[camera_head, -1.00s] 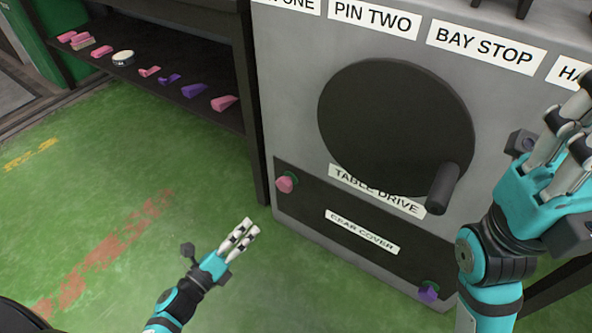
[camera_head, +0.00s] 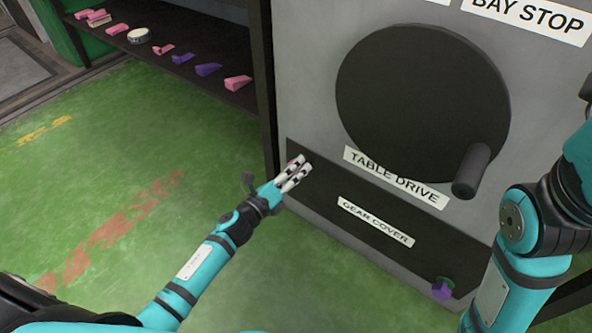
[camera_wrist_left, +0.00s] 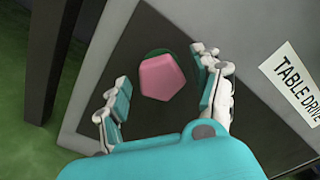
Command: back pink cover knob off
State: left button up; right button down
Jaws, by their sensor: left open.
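The pink knob (camera_wrist_left: 162,77) sits on the upper left corner of the dark gear cover (camera_head: 322,200), with a bit of green behind it. In the left wrist view it lies between the spread fingers of my left gripper (camera_wrist_left: 160,95), which is open. In the head view my left gripper (camera_head: 296,172) covers the pink knob almost wholly. I cannot tell whether the fingers touch the knob. A purple knob (camera_head: 442,289) with green behind it is at the cover's lower right corner. My right arm is at the right edge of the head view; its gripper is out of view.
A large black handwheel (camera_head: 420,105) with a protruding handle (camera_head: 471,171) is above the cover, by the TABLE DRIVE label (camera_head: 396,178). A dark shelf (camera_head: 200,88) with pink and purple pieces stands at the left. Green floor is clear.

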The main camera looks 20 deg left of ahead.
pick_arm(q)
jog(key=shift+w+d, duration=0.25)
jog(key=shift+w, duration=0.45)
jog(key=c, duration=1.1)
jog(key=shift+o, duration=0.2)
jog(key=shift+r+n, duration=0.1)
jog(key=shift+n, duration=0.2)
